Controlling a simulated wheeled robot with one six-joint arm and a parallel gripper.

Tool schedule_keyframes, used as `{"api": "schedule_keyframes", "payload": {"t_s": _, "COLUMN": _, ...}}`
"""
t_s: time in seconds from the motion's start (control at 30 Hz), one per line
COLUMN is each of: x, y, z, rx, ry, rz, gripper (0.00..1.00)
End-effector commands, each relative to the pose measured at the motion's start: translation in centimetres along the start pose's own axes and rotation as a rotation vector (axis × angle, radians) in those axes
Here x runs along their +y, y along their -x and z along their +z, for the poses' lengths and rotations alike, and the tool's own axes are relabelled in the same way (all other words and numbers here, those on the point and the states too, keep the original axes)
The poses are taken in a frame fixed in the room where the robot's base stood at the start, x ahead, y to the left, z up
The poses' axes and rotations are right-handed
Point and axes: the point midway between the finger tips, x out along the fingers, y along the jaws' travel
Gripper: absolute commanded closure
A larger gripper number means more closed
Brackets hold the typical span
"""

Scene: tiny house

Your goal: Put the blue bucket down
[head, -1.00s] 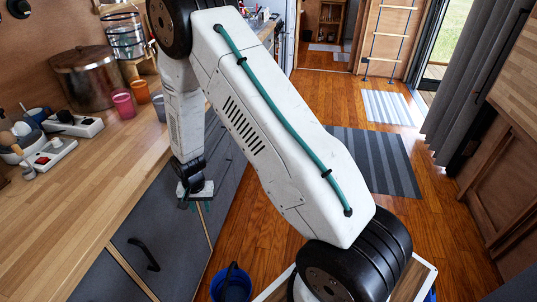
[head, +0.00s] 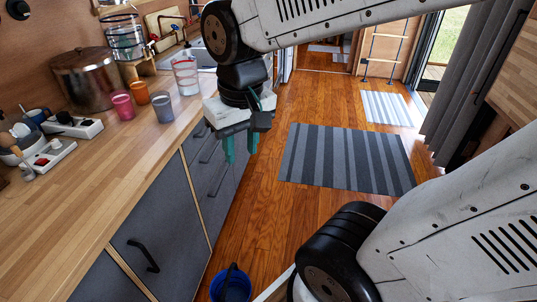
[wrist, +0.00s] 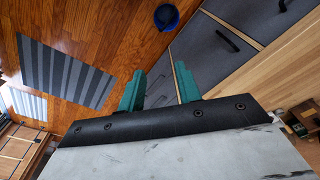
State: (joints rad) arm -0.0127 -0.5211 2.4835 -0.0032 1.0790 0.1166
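The blue bucket (head: 231,285) stands on the wooden floor at the bottom of the head view, beside the dark cabinet fronts; its lower part is cut off by the frame edge. In the wrist view the bucket (wrist: 166,17) shows whole near the top, on the floor and apart from my gripper. My gripper (head: 241,150) is raised in front of the counter's edge, well away from the bucket. Its two teal fingers (wrist: 159,88) are spread apart with nothing between them.
The wooden counter (head: 95,185) runs along the left with cups, a large pot (head: 86,78) and power strips on it. A striped grey rug (head: 345,160) lies on the floor. The floor between counter and rug is clear.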

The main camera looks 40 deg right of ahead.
Motion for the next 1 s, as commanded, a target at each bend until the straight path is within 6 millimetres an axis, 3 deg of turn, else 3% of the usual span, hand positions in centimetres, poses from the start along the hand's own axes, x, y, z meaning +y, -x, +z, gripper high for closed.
{"api": "schedule_keyframes", "payload": {"t_s": 0.1, "x": 0.5, "y": 1.5, "z": 3.5, "rx": 0.014, "ry": 0.049, "rz": 0.0, "gripper": 0.66}}
{"api": "schedule_keyframes", "payload": {"t_s": 0.3, "x": 1.1, "y": 2.2, "z": 6.5, "rx": 0.016, "ry": 0.095, "rz": 0.001, "gripper": 0.66}}
{"api": "schedule_keyframes", "payload": {"t_s": 1.0, "x": 1.1, "y": 2.3, "z": 6.8, "rx": 0.014, "ry": 0.101, "rz": 0.001, "gripper": 0.66}}
